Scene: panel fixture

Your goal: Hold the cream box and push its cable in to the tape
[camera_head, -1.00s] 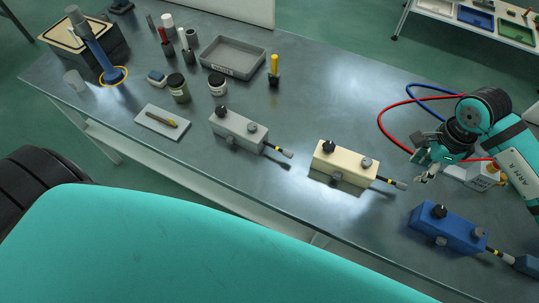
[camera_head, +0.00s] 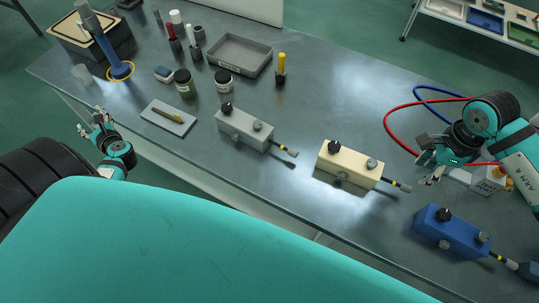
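The cream box (camera_head: 345,168) sits on the metal bench right of centre, with a black knob and a grey knob on top. Its black cable (camera_head: 397,185) comes out of the right end, with a yellow tape band (camera_head: 388,181) close to the box. My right gripper (camera_head: 430,180) is just right of the cable's free end, apart from it; its fingers look spread and empty. My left gripper (camera_head: 92,126) is at the bench's left front edge, fingers spread and empty, far from the cream box.
A grey box (camera_head: 243,131) stands left of the cream one and a blue box (camera_head: 450,232) at its front right, each with a taped cable. Red hose (camera_head: 390,112) and blue hose (camera_head: 432,88) loop behind my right gripper. A grey tray (camera_head: 240,69) is at the back.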

